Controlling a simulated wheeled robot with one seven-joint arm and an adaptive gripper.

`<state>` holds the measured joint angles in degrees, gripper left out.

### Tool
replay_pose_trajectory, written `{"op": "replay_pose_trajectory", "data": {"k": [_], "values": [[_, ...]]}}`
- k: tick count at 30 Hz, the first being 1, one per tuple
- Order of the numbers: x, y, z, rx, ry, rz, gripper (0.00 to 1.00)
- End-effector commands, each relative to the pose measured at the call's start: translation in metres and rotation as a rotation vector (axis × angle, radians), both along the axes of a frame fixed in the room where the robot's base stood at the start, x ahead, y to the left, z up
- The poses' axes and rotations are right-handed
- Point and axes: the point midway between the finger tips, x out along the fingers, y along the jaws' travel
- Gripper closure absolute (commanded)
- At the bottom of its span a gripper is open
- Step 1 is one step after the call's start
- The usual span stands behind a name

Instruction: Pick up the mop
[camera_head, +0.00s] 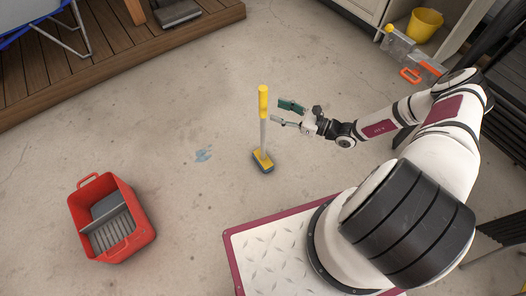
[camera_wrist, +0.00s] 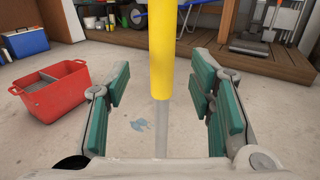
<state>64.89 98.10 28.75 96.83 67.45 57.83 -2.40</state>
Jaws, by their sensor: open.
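In the wrist view the mop's yellow grip (camera_wrist: 163,50) rises centrally ahead of my gripper (camera_wrist: 162,100). The green-padded fingers are apart, one on each side of the mop in the picture. I see no contact. The mop head is hidden in the wrist view.
A red bucket (camera_head: 132,232) with a grey wringer stands at lower left. A wooden deck (camera_head: 95,50) lies at upper left. A shelf with a yellow bucket (camera_head: 424,25) is at upper right. The floor around the mop is clear.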

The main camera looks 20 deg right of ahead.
Motion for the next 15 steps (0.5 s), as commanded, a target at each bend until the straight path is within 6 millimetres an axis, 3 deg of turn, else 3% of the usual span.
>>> {"op": "replay_pose_trajectory", "data": {"k": [15], "values": [[0.033,0.033,0.002,-0.001,0.001,0.003,0.51]]}}
